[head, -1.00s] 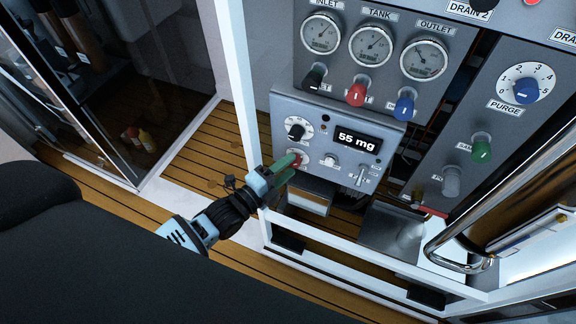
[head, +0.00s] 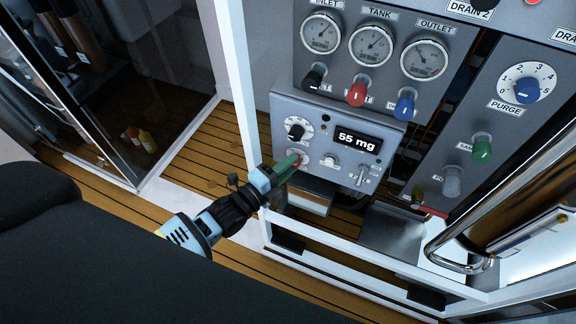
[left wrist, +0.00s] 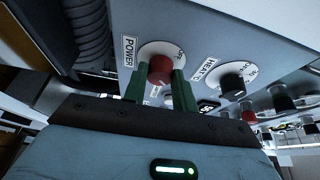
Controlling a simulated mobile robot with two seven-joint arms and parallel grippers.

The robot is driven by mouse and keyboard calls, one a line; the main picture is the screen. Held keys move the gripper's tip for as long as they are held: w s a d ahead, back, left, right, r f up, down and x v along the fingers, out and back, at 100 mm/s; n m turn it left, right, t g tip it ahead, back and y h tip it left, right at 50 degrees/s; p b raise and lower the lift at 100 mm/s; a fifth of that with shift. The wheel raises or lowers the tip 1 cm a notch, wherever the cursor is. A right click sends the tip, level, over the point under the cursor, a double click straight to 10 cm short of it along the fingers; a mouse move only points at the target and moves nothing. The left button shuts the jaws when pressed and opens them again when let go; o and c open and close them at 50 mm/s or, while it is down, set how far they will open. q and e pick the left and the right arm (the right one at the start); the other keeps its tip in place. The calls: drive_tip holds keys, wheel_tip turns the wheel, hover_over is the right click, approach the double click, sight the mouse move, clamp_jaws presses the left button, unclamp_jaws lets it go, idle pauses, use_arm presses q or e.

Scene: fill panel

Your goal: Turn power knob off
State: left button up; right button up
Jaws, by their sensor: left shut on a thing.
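The red power knob (left wrist: 161,68) sits on a round white dial beside a POWER label (left wrist: 130,52) in the left wrist view. In the head view the knob (head: 299,160) is at the lower left of the grey panel box, partly hidden by green fingers. My left gripper (head: 287,168) is at the knob, with one green finger on each side of it. In the left wrist view the left gripper (left wrist: 161,82) is shut on the red knob. The knob's exact pointer setting cannot be made out. My right gripper is not in view.
A black knob (head: 295,130) and a display (head: 357,141) reading 55 mg are close by on the same box. Red (head: 356,94) and blue (head: 404,105) knobs are above. A white frame post (head: 239,90) stands just left of the box.

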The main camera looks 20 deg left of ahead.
use_arm(q)
drive_tip(key=n+t+b, duration=0.1)
drive_tip(key=n+b, duration=0.1)
drive_tip(key=n, duration=0.2)
drive_tip(key=n+t+y+b, duration=0.1)
drive_tip(key=n+t+b, duration=0.1)
drive_tip(key=n, duration=0.3)
drive_tip(key=f+n+t+y+b, duration=0.1)
drive_tip(key=n+t+b, duration=0.1)
drive_tip(key=n, duration=0.3)
drive_tip(key=shift+d, duration=0.25)
drive_tip(key=n+y, duration=0.2)
drive_tip(key=n, duration=0.2)
drive_tip(key=n+t+y+b, duration=0.1)
drive_tip(key=n+y, duration=0.1)
drive_tip(key=n, duration=0.2)
drive_tip(key=shift+d+y, duration=0.2)
drive_tip(key=shift+y, duration=0.1)
drive_tip(key=shift+n, duration=0.4)
drive_tip(key=o, duration=1)
drive_tip(key=shift+c, duration=0.2)
drive_tip(key=shift+s, duration=0.15)
drive_tip(key=v, duration=0.7)
drive_tip(key=shift+s, duration=0.25)
drive_tip(key=shift+f, duration=0.15)
